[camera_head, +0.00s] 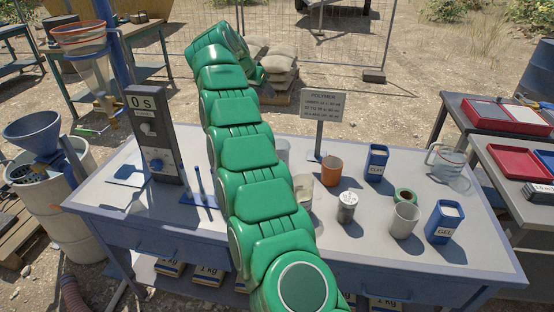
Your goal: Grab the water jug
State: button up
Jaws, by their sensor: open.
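A clear, see-through jug with a handle (448,163) stands upright at the right end of the grey table (400,262). It is the only thing in view that looks like a water jug, and I cannot tell how much it holds. My green arm rises from the bottom middle across the table and bends over at the top left of centre. The jug is well to the right of the arm. My gripper is not visible; the last links drop behind the arm.
A sign (324,105) stands behind. Red trays (508,118) lie on the right table.

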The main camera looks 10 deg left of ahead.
jog(key=a+f+m+t, duration=0.1)
jog(key=a+f, duration=0.1)
jog(key=f, duration=0.9)
jog(key=a+f, duration=0.2)
jog(key=f, duration=0.9)
jog(key=shift+h, duration=0.3)
jog(key=shift+x, duration=3.85)
jog(key=shift+w+a, duration=0.1)
jog(key=shift+a, duration=0.1)
grip_shut()
